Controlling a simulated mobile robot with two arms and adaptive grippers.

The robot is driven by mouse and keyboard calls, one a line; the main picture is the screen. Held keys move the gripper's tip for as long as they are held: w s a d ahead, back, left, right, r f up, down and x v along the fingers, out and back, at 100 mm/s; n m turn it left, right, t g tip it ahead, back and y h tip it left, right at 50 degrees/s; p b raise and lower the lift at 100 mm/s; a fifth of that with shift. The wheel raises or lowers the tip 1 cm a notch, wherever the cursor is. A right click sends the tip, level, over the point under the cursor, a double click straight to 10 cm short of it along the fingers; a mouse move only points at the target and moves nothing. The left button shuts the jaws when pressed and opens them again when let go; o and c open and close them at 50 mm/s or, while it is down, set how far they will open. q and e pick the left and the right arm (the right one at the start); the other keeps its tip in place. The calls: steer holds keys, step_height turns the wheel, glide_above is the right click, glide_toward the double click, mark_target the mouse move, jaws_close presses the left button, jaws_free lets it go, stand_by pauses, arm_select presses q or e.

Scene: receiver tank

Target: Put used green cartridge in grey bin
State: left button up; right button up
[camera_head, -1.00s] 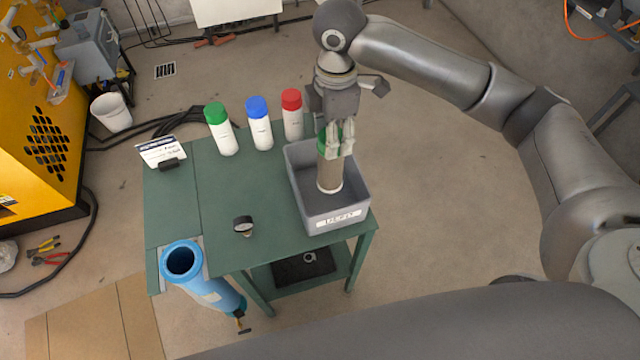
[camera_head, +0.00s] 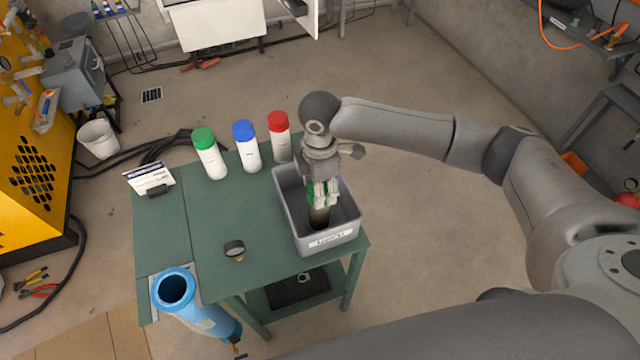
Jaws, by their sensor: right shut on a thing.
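The used green cartridge (camera_head: 319,217) is upright inside the grey bin (camera_head: 325,241), its dirty brownish lower body showing below my fingers. My right gripper (camera_head: 321,198) points down into the bin and is shut on the cartridge's green top. Whether the cartridge touches the bin floor cannot be told. The grey bin stands on the right end of the green table (camera_head: 200,245), with a label on its front. My left gripper is not in view.
Clean white cartridges with green (camera_head: 209,153), blue (camera_head: 246,146) and red (camera_head: 279,136) caps stand behind and left of the bin. A gauge (camera_head: 234,249), a sign (camera_head: 150,180) and an open blue housing (camera_head: 178,290) are at the table's left and front.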

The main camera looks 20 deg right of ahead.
steer(key=o, duration=1.5)
steer(key=shift+f, duration=0.15)
step_height(320, 180, up, 12)
steer(key=b, duration=0.2)
steer(key=shift+r, duration=0.2)
steer(key=shift+f, duration=0.1)
